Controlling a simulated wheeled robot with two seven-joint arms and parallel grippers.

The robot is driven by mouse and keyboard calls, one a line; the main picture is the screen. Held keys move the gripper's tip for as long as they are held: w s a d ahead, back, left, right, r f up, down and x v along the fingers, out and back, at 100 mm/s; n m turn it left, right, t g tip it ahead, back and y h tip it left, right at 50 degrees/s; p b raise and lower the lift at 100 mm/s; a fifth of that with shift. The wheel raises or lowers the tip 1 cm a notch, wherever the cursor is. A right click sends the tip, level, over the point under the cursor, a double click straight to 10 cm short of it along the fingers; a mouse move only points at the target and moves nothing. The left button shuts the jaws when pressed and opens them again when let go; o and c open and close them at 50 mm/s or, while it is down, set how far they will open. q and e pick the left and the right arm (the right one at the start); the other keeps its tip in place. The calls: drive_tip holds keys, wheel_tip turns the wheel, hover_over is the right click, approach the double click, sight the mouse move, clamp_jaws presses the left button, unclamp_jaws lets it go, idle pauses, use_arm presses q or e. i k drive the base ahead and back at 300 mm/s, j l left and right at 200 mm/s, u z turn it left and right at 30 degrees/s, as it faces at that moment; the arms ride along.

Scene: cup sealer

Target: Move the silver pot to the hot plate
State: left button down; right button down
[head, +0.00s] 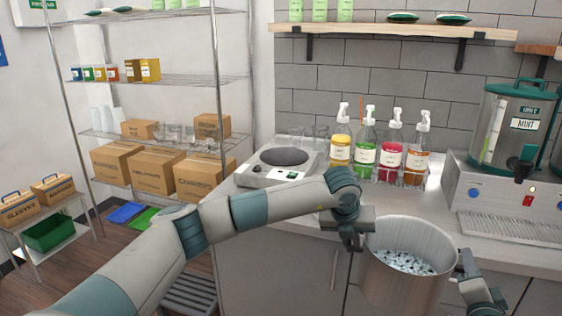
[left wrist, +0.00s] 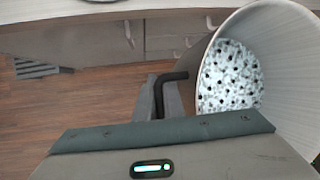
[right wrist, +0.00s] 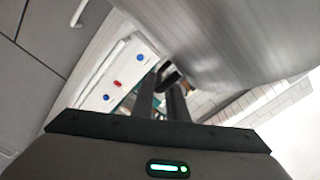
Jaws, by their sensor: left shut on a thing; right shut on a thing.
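The silver pot (head: 405,285) hangs upright in front of the counter, with white and black bits inside. It also shows in the left wrist view (left wrist: 290,75) and from outside in the right wrist view (right wrist: 225,45). My left gripper (head: 355,240) is shut on the pot's left handle (left wrist: 170,78). My right gripper (head: 468,270) is shut on the handle at the right side, partly hidden by the pot. The hot plate (head: 264,176), a white unit with a dark round top, sits on the counter left of the pot, with nothing on it.
Pump bottles (head: 364,152) stand in a rack right of the hot plate. A dispenser machine (head: 505,195) stands at the right of the counter (head: 450,205). A wire shelf with boxes (head: 155,168) is at the left. Floor is open below the pot's left side.

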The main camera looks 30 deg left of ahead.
sight(285, 156)
drive_tip(key=k+j, duration=0.1)
drive_tip(key=j, duration=1.65)
drive_tip(key=k+j, duration=0.15)
drive_tip(key=j, duration=0.75)
